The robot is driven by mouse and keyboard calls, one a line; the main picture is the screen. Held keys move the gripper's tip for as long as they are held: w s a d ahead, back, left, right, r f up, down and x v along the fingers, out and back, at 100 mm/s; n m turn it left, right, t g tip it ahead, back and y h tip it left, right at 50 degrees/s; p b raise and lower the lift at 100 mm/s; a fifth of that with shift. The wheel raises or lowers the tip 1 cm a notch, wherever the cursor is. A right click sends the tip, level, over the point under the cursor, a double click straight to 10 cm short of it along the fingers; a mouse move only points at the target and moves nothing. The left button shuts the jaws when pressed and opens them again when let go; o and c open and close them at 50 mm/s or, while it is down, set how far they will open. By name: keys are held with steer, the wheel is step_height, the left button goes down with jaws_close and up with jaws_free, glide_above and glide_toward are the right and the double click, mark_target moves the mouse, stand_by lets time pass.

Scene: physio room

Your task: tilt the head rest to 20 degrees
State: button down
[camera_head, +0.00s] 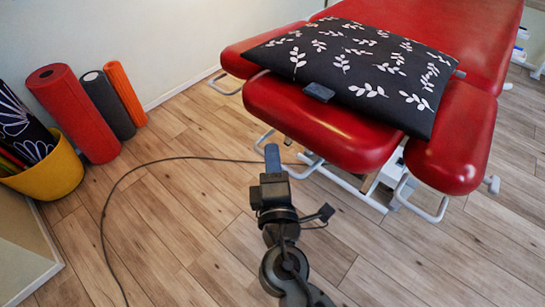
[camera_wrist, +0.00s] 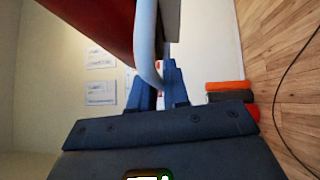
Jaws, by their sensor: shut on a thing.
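The red head rest (camera_head: 290,118) is the middle padded section at the near end of the treatment couch (camera_head: 440,30). A black pillow (camera_head: 350,62) with white leaf prints covers much of it, so its tilt is hard to judge. A pale metal bar (camera_head: 265,138) shows below its left edge. My gripper (camera_head: 272,155) is at this bar, under the near left edge of the head rest. In the wrist view, the blue fingers of my gripper (camera_wrist: 161,82) are shut on the curved pale bar (camera_wrist: 147,40), beside the red padding (camera_wrist: 100,25).
Red arm pads flank the head rest, with metal loops (camera_head: 420,212) below. A small dark object (camera_head: 319,92) lies at the pillow's near edge. Rolled mats (camera_head: 75,112) and a yellow bin (camera_head: 50,172) stand left. A cable (camera_head: 125,178) crosses the otherwise open wooden floor.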

steer(key=r+p, duration=0.3)
steer(key=r, duration=0.1)
steer(key=w+d+r+p, duration=0.1)
steer(key=r+p, duration=0.2)
steer(key=r, duration=0.1)
steer(key=w+r+p, duration=0.1)
steer(key=r+p, duration=0.2)
steer(key=r, duration=0.1)
steer(key=shift+d+r, duration=0.3)
steer(key=shift+d, duration=0.05)
steer(key=c, duration=1.2)
jaws_free()
steer(key=shift+f, duration=0.1)
